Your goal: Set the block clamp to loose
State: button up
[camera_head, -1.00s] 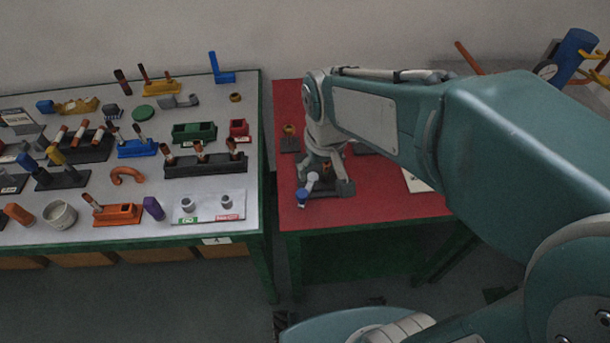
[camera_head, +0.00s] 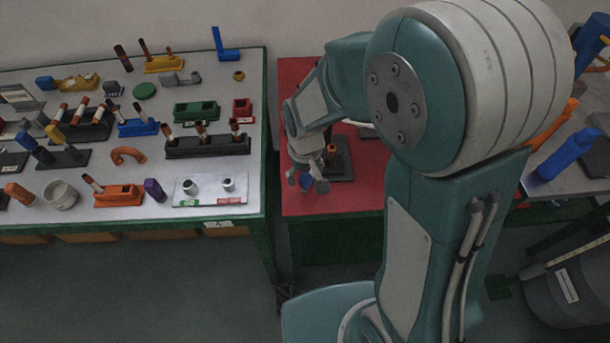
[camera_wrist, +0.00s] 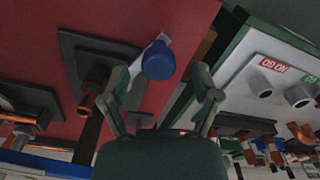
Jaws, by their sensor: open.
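A blue round-ended piece with a pale stem (camera_wrist: 158,62) shows between the fingers of my open gripper (camera_wrist: 160,82) in the wrist view. I cannot tell whether the fingers touch it. In the head view, my gripper (camera_head: 308,182) hangs over the front left of the red table, with a bit of the blue piece (camera_head: 306,180) showing between its fingers. Just behind stands a dark block (camera_head: 342,170) with an orange-brown peg; a dark block also shows in the wrist view (camera_wrist: 75,50). No part is clearly marked as the block clamp, and its setting cannot be read.
The red table top (camera_head: 350,203) is bare at its front. A grey table (camera_head: 105,213) to the left, across a narrow gap, holds many coloured parts and a small plate (camera_head: 210,196) with two grey sockets. Blue and orange parts (camera_head: 565,155) lie at the right.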

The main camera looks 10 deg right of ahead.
jog(key=shift+f, duration=0.7)
grip_shut()
